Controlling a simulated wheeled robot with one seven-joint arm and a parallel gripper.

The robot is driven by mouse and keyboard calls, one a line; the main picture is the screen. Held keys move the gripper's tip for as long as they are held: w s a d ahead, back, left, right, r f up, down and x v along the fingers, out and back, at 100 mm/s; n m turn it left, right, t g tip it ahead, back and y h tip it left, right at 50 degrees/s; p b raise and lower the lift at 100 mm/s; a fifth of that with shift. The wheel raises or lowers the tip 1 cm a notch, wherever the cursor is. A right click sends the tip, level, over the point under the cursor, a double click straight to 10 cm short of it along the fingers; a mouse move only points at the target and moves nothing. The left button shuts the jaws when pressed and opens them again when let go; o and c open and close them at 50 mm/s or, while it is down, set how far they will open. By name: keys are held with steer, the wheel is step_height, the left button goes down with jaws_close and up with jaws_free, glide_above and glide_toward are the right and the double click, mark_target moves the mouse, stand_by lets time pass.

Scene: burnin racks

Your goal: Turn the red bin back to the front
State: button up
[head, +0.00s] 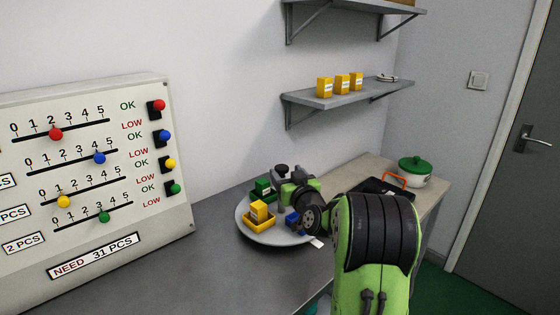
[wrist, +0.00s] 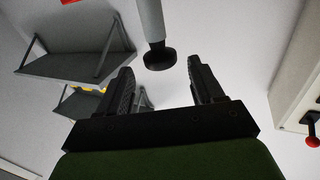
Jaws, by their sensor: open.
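A round grey turntable (head: 262,236) stands on the bench in the head view. It carries a yellow bin (head: 260,222) with a yellow block at the front left, a green bin (head: 262,190) behind it, and a blue bin (head: 292,219) partly covered by my arm. No red bin is recognisable in the head view; my arm covers the turntable's right side. A small red patch (wrist: 68,1) at the wrist view's top edge may be part of it. My gripper (wrist: 160,70) is open, its fingers either side of a black-capped grey post (wrist: 154,22), with gaps visible.
A panel (head: 90,180) with coloured sliders and levers stands at the left. A black tray (head: 385,187) and a white pot with a green lid (head: 415,168) lie to the right. A wall shelf (head: 345,93) holds yellow boxes. The front bench is clear.

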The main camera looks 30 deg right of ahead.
mark_target(280, 165)
steer(key=x, duration=0.6)
steer(key=shift+w+p, duration=0.2)
steer(key=shift+p, duration=0.15)
jaws_close()
